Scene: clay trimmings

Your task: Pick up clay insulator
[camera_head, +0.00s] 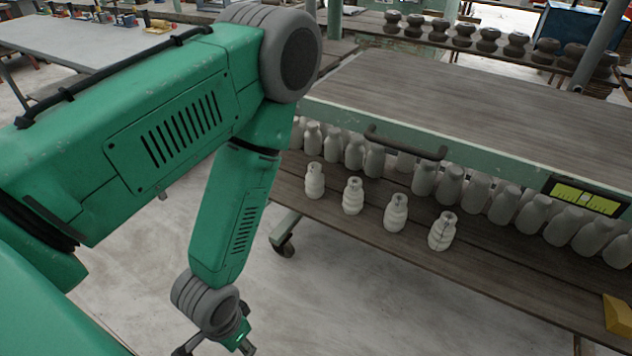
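Several pale, ribbed clay insulators stand upright in a row along the front of the cart's lower shelf. From left to right they include a first one (314,182), a second (352,197) and a third (396,214), and the row ends with a cracked-looking one (442,232). My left gripper (216,345) hangs at the bottom edge, left of and apart from the insulators. Its fingertips are cut off by the frame, so its opening is unclear. My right gripper is not in view.
The insulators stand on a wooden lower shelf (500,255). Grey bottle-shaped pieces (476,192) fill the row behind them, under the wooden top (460,110) with its handle (404,143). A yellow block (618,314) sits at the right. Bare floor (320,300) lies in front.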

